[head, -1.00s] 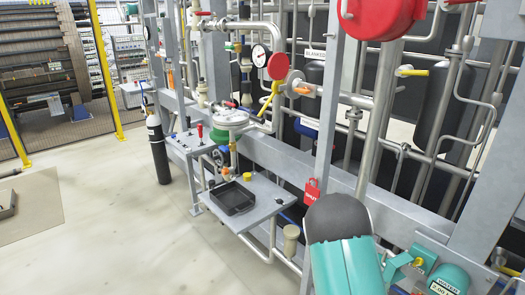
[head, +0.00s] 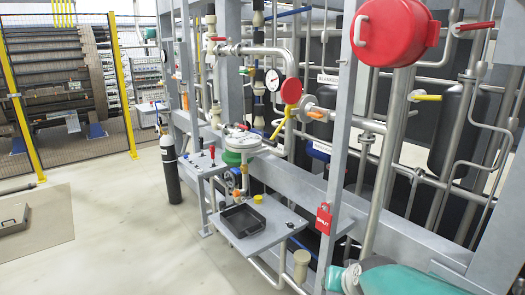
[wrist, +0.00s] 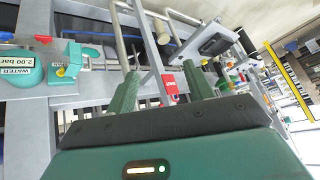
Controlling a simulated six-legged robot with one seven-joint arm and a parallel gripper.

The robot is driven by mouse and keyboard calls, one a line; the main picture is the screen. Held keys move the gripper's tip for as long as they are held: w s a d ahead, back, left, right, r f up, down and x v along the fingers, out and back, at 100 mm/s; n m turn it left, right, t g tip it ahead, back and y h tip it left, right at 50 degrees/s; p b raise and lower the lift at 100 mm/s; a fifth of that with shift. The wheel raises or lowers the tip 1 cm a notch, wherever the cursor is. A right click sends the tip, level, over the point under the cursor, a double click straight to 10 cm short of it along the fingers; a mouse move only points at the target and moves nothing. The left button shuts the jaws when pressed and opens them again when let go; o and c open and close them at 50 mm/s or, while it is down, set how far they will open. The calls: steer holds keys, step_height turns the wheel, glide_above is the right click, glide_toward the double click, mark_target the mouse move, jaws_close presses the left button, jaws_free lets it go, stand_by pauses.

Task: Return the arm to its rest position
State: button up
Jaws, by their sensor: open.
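My gripper (wrist: 160,72) shows in the wrist view with its two green fingers apart and nothing between them. Beyond the fingers are the grey frame and pipes of the stack. In the head view only a teal and dark part of my arm (head: 405,278) shows, low at the right edge of the picture. The gripper's fingers cannot be made out there.
A grey shelf (head: 283,222) bears a black tray (head: 241,219). A red padlock tag (head: 323,219) hangs on the frame near my arm. A black cylinder (head: 170,170) stands beside the shelf.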

steer(key=s+a+r+n+g, duration=0.1)
steer(key=s+r, duration=0.2)
steer(key=s, duration=0.4)
steer(key=s+a+r+n+g, duration=0.1)
steer(key=s+r, duration=0.3)
steer(key=s, duration=0.4)
steer(key=shift+s+a, duration=0.15)
steer(key=shift+s, duration=0.05)
steer(key=shift+c, duration=0.2)
steer(key=c, duration=0.3)
